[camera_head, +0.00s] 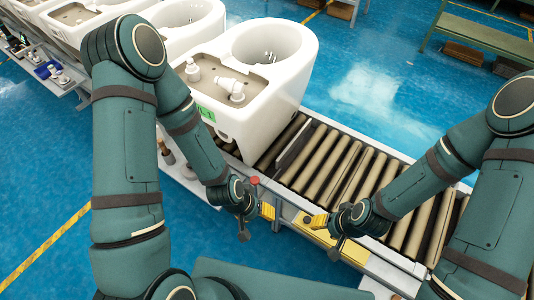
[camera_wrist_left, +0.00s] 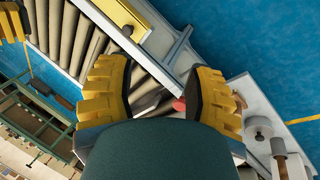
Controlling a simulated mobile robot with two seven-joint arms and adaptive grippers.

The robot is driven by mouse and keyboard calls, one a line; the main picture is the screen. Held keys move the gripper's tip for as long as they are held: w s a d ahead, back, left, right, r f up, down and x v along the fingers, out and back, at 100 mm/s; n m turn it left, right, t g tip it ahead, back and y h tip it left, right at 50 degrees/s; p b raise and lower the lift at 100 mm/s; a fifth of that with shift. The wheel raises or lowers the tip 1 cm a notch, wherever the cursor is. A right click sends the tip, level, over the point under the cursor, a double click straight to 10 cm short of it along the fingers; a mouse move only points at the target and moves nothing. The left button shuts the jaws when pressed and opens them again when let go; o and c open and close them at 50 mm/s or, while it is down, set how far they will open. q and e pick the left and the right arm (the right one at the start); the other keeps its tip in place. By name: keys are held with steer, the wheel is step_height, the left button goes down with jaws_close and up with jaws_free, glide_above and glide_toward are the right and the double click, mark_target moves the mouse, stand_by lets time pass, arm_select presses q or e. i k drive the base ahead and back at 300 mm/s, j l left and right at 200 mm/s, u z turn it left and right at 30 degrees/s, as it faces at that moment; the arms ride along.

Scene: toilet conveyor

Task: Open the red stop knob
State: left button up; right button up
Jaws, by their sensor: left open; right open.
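The red stop knob (camera_head: 254,180) is small and round, at the near edge of the conveyor, just below the nearest toilet. In the left wrist view the red knob (camera_wrist_left: 179,104) shows between my two yellow fingers, close to the right one and partly hidden. My left gripper (camera_head: 262,211) is open beside the knob; its spread fingers fill the wrist view (camera_wrist_left: 160,80). I cannot tell whether a finger touches the knob. My right gripper (camera_head: 325,222) is open and empty over the conveyor's near edge, by a yellow panel (camera_head: 330,242).
A white toilet (camera_head: 262,97) stands on the roller conveyor (camera_head: 352,172), with more toilets behind it at upper left. A green bench (camera_head: 478,35) stands at upper right. Blue floor lies open beyond the conveyor. Small fittings (camera_head: 52,72) lie on a side shelf at far left.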

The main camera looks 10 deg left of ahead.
mark_target(255, 180)
steer(key=j+z, duration=0.35)
steer(key=j, duration=0.15)
steer(key=k+j+z, duration=0.1)
steer(key=j+z, duration=0.25)
steer(key=j, duration=0.15)
